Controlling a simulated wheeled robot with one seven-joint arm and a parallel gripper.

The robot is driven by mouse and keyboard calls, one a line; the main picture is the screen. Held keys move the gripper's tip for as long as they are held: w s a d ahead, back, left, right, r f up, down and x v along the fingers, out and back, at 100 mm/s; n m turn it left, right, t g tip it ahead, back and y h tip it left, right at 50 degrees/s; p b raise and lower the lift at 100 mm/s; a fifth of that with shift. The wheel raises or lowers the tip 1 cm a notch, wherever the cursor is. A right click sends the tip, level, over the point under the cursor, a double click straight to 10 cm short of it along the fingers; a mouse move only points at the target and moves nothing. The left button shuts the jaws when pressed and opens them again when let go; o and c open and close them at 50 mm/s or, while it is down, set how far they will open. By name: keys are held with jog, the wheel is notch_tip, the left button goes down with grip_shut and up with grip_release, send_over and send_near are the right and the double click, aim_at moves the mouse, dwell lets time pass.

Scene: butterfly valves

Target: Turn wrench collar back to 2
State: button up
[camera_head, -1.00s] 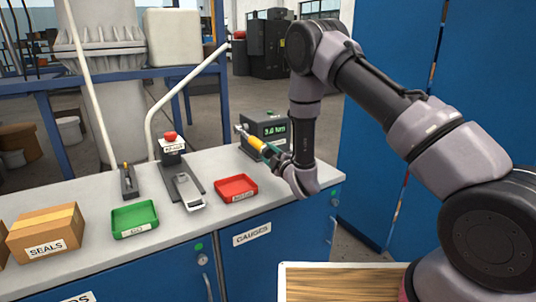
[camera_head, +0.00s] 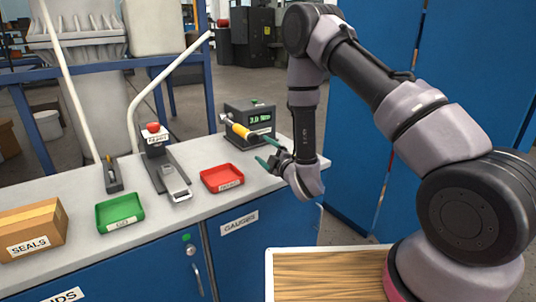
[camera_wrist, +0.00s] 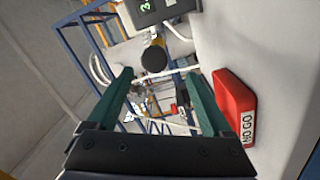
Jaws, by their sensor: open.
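The wrench (camera_head: 241,130) has a yellow handle and sticks out from the front of a dark tester box (camera_head: 260,118) with a green display, seemingly reading about 3.0. In the wrist view the wrench's dark round end (camera_wrist: 154,58) faces me, between and beyond my fingertips. Its collar's scale is too small to read. My gripper (camera_head: 270,152) has green fingers and is open, a little to the right of and below the wrench's handle end, apart from it. In the wrist view my gripper (camera_wrist: 160,78) has nothing between its fingers.
A red NO GO tray (camera_head: 222,178) lies on the bench in front of the tester. A green tray (camera_head: 120,212), a press with a red knob (camera_head: 166,170) and a SEALS box (camera_head: 32,230) stand further left. Bare bench (camera_head: 205,150) lies around the tester.

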jog(key=shift+v, duration=1.45)
jog(key=w+d+r+m+h, duration=0.3)
jog(key=w+d+r+m, duration=0.25)
jog(key=r, duration=0.25)
jog(key=s+d+r+m+g+h, duration=0.15)
jog(key=d+r+m+h, duration=0.35)
jog(key=d+r+m, duration=0.8)
jog(key=s+d+r+m+g, duration=0.1)
jog(key=s+r, duration=0.3)
jog(key=s, duration=0.6)
jog(key=s+d+r+m+g, duration=0.2)
jog(key=s+r+g, duration=0.1)
jog(key=s, duration=0.6)
jog(key=s+d+r+m+g, duration=0.2)
jog(key=s+r+g, duration=0.1)
jog(key=s, duration=0.7)
jog(key=shift+s+r+y, duration=0.3)
jog(key=shift+r, duration=0.6)
